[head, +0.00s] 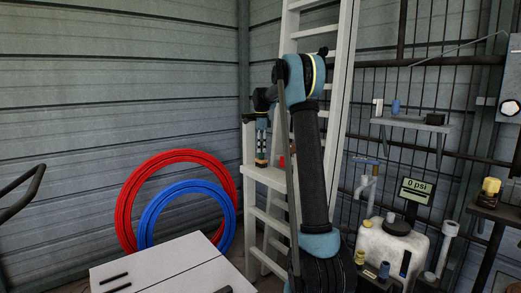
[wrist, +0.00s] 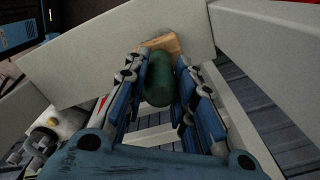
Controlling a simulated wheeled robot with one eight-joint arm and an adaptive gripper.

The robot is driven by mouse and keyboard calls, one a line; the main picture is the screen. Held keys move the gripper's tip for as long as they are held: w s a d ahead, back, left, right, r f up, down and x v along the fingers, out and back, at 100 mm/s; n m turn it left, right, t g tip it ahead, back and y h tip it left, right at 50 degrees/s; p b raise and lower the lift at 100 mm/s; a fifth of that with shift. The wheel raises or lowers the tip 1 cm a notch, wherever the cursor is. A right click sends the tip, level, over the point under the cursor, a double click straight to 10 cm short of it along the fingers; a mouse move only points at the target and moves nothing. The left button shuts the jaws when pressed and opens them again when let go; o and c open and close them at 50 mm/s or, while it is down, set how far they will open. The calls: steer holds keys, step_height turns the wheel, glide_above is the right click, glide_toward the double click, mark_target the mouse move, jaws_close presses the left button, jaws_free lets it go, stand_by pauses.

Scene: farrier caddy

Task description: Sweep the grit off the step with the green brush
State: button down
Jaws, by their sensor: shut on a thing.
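My gripper (wrist: 163,62) is shut on the green brush (wrist: 158,86), with the green handle between its blue fingers in the wrist view. A tan wooden part of the brush shows beyond the handle, against a pale board of the ladder. In the head view my gripper (head: 261,150) points down just above the pale step (head: 268,177) of the white stepladder. I cannot tell whether the brush touches the step.
A small red thing (head: 283,161) is at the step, beside my arm. Red (head: 128,205) and blue (head: 148,215) hoops lean against the wall at left. A white tank (head: 385,250) and a small shelf (head: 410,122) stand at right. A pale tabletop (head: 165,262) is in front.

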steer(key=shift+s+d, duration=0.4)
steer(key=shift+s, duration=0.25)
steer(key=shift+w+a, duration=0.65)
steer(key=shift+w, duration=0.35)
steer(key=shift+s+f, duration=0.1)
steer(key=shift+s+d, duration=0.65)
steer(key=shift+s, duration=0.25)
steer(key=shift+w, duration=0.1)
steer(key=shift+w+a, duration=0.65)
steer(key=shift+w, duration=0.25)
